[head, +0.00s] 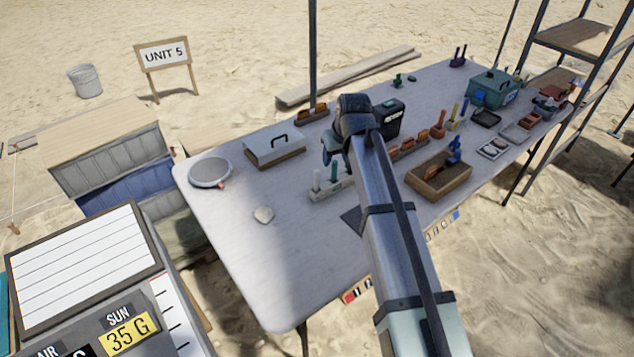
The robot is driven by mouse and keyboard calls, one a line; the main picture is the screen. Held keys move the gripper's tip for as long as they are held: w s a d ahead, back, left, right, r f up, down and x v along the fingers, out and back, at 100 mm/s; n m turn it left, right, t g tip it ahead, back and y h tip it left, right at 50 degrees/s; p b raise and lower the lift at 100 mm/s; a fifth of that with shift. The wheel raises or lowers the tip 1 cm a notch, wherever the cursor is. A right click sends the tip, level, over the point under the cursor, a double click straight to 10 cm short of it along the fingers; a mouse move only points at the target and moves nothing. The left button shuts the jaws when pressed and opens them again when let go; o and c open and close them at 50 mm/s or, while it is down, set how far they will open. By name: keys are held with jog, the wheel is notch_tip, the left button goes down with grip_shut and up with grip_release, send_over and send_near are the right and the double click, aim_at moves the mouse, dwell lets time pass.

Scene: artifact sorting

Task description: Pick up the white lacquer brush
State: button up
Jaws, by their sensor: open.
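A small pale block holder (322,194) stands on the table near its middle. A slim white upright piece (316,180) stands at the holder's left end and looks like the white lacquer brush; its bristles cannot be made out. A green upright piece (333,174) stands to its right in the same holder. My gripper (330,157), at the end of my arm, appears just above and behind the holder in the picture. It is open and appears empty, apart from the white piece. My arm hides part of the table to the right.
A wooden tray (428,190) and a black box (392,117) stand right of my arm. The table's front left is mostly clear.

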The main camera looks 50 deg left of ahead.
aim_at(317, 170)
jog(key=shift+n, duration=0.3)
jog(key=a+f, duration=0.2)
jog(key=s+a+f, duration=0.1)
jog(key=f, duration=0.1)
jog(key=s+a+f, duration=0.1)
jog(key=a+f, duration=0.1)
jog(key=shift+a, duration=0.35)
jog(key=shift+x, duration=2.65)
jog(key=shift+d+f, duration=0.1)
jog(key=shift+d, duration=0.05)
jog(key=shift+c, duration=0.3)
grip_shut()
